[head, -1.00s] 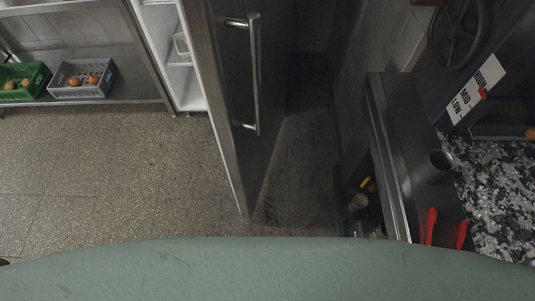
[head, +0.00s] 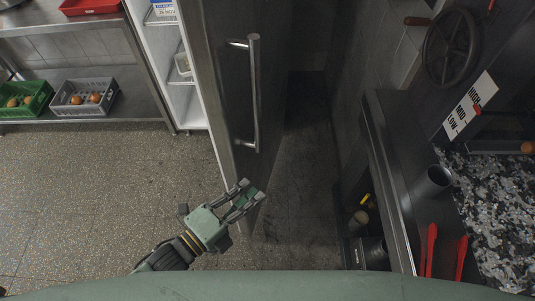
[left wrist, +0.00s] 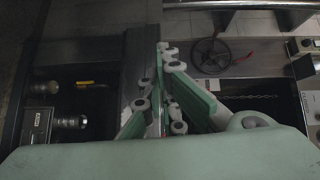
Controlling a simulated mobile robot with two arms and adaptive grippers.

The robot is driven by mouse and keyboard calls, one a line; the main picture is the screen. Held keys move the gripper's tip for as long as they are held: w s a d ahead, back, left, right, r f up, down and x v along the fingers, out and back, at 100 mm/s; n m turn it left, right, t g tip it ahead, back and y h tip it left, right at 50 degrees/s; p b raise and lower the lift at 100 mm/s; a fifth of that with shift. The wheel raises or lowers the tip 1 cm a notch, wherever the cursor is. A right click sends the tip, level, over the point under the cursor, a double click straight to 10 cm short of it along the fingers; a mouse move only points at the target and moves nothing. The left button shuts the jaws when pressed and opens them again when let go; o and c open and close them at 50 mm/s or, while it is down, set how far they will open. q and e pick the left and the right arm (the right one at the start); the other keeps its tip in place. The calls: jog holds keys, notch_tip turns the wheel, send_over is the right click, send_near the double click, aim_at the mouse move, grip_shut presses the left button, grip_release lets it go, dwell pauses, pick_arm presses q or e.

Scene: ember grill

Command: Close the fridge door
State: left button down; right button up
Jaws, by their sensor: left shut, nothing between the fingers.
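The fridge door (head: 222,75) stands open in the head view, a dark panel with a pale inner edge and a long vertical metal handle (head: 254,95). The fridge interior (head: 183,100), white with shelves, shows to the left of the door. My left gripper (head: 252,194) is in front of the door's lower part in the head view, below the handle. Its fingers are shut and empty; whether they touch the door I cannot tell. In the left wrist view its green fingers (left wrist: 166,95) point away from the camera. My right gripper is not in view.
A steel shelf at left holds a green crate (head: 37,107) and a grey crate (head: 62,107). At right are a counter (head: 385,150) with red tongs (head: 430,250), a grill with coals (head: 490,200) and a handwheel (head: 452,48). Floor left of the door is clear.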

pick_arm(q)
jog(key=w+d+r+m+h+p, duration=0.1)
jog(key=w+d+r+p, duration=0.1)
jog(key=w, duration=0.6)
jog(key=shift+d+r+p, duration=0.35)
jog(key=shift+d+p, duration=0.55)
jog(key=shift+d, duration=0.45)
